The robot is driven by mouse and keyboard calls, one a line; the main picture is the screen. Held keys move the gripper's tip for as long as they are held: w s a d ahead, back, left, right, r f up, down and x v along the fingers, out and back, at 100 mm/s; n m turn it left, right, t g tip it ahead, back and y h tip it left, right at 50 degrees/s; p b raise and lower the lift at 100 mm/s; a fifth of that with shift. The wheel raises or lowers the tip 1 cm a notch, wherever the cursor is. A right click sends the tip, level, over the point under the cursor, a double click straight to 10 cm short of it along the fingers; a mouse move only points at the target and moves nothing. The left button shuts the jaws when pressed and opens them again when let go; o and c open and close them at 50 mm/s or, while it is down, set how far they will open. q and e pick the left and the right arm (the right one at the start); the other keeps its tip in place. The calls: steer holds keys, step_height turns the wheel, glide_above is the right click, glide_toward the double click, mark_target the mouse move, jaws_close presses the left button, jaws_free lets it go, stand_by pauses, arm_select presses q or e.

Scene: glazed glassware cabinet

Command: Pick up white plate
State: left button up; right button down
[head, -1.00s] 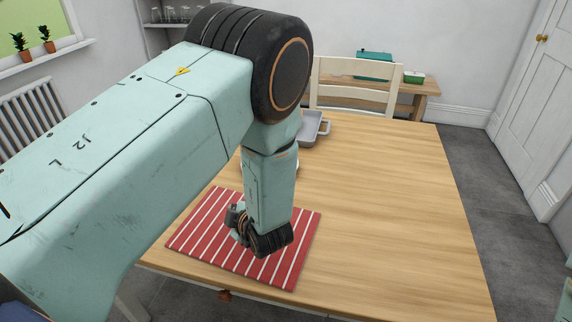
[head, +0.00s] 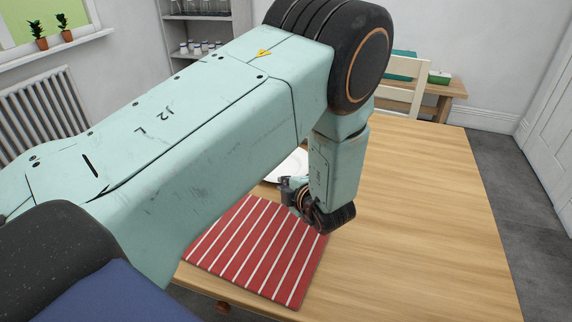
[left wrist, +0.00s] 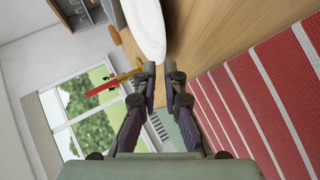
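The white plate (head: 288,167) is on the wooden table, partly hidden behind my left arm in the head view. In the left wrist view the plate (left wrist: 147,22) shows edge-on at the top, just beyond the fingertips. My left gripper (head: 291,192) is low over the far right part of the red striped mat, on the plate's near side. In the left wrist view its fingers (left wrist: 160,69) are apart with a narrow empty gap. Contact with the plate cannot be told. My right gripper is not in view.
The red and white striped mat (head: 250,262) lies at the table's near edge. The table (head: 425,230) is clear on the right. A cream chair (head: 400,100) stands at the far side. Shelves (head: 195,30) with glassware stand at the back.

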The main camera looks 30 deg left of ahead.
mark_target(278, 192)
arm_select(q)
steer(key=x, duration=0.3)
steer(key=b+x, duration=0.1)
steer(key=x, duration=0.1)
steer(key=shift+a+f, duration=0.25)
steer(key=shift+f, duration=0.2)
steer(key=shift+w+a, duration=0.25)
steer(key=shift+w+a+f, duration=0.15)
steer(key=shift+c, duration=0.8)
jaws_close()
